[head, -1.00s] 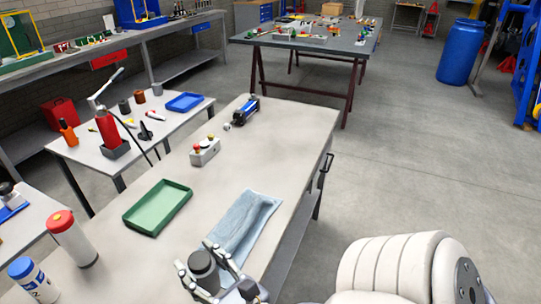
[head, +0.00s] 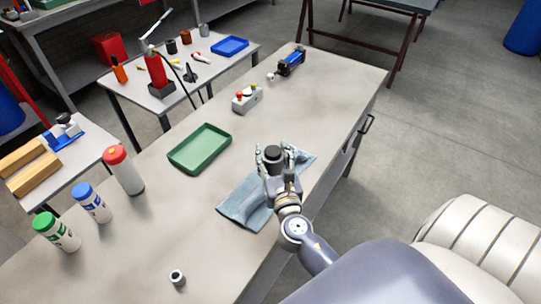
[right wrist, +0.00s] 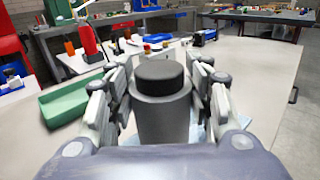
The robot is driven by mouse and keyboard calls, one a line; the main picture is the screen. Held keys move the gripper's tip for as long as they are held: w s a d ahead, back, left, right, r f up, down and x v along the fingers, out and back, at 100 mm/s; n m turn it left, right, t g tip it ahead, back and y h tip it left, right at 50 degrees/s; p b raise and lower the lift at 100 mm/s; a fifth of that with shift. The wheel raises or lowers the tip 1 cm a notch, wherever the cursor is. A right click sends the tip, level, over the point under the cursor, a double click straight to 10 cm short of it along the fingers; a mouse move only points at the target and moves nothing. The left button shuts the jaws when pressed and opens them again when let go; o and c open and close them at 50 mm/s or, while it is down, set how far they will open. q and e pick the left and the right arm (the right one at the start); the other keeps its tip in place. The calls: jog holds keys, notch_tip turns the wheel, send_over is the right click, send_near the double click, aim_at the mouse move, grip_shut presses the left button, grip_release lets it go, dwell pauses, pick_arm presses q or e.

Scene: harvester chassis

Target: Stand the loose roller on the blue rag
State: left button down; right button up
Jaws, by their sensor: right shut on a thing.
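The loose roller (head: 272,154) is a dark grey upright cylinder with a black top. It also shows large in the right wrist view (right wrist: 163,110). My right gripper (head: 273,163) is shut on it, with fingers on both sides. In the head view the roller and gripper overlap the blue rag (head: 243,203), which lies flat near the table's right edge. The roller's lower end is hidden by the gripper, so I cannot tell whether it touches the rag. My left gripper is not in view.
A green tray (head: 200,150) lies left of the rag. Bottles with red (head: 123,170), blue (head: 91,203) and green (head: 57,232) caps stand at the left. A small ring-shaped part (head: 178,278) sits at the near edge. A button box (head: 246,98) stands farther back.

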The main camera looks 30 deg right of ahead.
jog(key=shift+w+d+f, duration=0.1)
jog(key=shift+w+d, duration=0.05)
jog(key=shift+w, duration=0.7)
jog(key=shift+f+b, duration=0.55)
jog(key=shift+f, duration=1.15)
jog(key=shift+f+b, duration=0.6)
jog(key=shift+f, duration=0.05)
jog(key=shift+s, duration=0.1)
jog(key=o, duration=1.5)
jog(key=shift+f, duration=0.1)
jog(key=shift+c, duration=0.2)
